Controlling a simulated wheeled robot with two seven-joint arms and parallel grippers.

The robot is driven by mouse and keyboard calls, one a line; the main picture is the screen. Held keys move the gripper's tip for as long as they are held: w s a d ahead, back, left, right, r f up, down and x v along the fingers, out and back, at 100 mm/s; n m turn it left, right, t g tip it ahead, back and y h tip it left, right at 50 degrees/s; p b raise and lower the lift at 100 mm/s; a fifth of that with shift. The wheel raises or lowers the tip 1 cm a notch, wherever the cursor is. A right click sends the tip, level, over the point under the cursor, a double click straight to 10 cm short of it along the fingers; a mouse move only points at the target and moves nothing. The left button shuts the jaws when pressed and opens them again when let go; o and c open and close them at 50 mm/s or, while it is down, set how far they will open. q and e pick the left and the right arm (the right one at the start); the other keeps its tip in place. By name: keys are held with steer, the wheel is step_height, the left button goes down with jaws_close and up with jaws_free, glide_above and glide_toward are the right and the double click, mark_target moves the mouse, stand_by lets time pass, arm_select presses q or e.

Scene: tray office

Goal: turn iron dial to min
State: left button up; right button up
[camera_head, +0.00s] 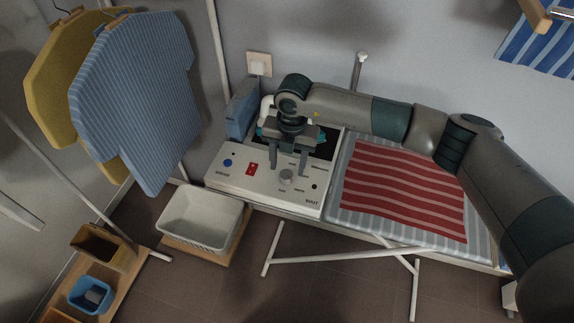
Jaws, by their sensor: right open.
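The iron dial (286,177) is a small round grey knob on the sloped front panel of a white iron station (232,182). My right gripper (288,172) reaches in from the right and points down at the panel. Its two fingers are apart, one towards each side of the dial, and nothing shows between them but the dial area. I cannot tell whether the fingers touch the dial. The small labels round the dial are too small to read. My left gripper is out of view.
A red switch (252,169) and a blue button (228,163) sit left of the dial. A red striped cloth (400,190) lies on the ironing board (350,226). A white basket (205,240) stands below. Shirts (140,90) hang at left.

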mark_target(287, 174)
steer(key=shift+a+f+p, duration=0.1)
steer(key=shift+f+p, duration=0.35)
steer(key=shift+f, duration=1.25)
steer(key=c, duration=1)
steer(key=shift+c, duration=0.2)
